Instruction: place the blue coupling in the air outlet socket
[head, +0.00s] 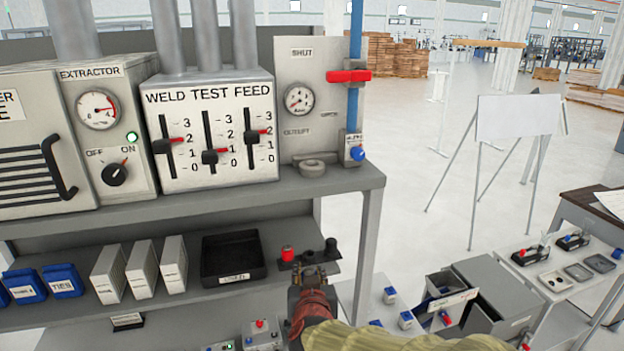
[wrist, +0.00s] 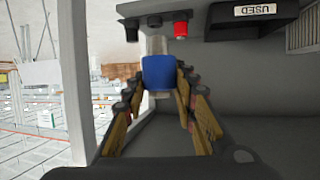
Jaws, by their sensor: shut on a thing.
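The blue coupling (wrist: 158,73) sits between the fingers of my gripper (wrist: 160,88) in the wrist view, with a clear or pale metal stem at its far end. My gripper (head: 312,272) is shut on it, just in front of the lower shelf beside a small rack. In the head view the coupling is hidden by the gripper. The air panel (head: 289,70) stands above on the upper shelf, with a gauge, a red handle and a label reading like OUTLET. A grey ring-shaped fitting (head: 313,168) is at its foot; I cannot tell for sure that it is the socket.
A red-topped piece (head: 288,254) and dark pegs stand on the rack near my gripper. A black tray (head: 233,258) marked USED is left of it. The upper shelf edge (head: 250,196) lies above my gripper, with a shelf post (head: 367,245) on the right.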

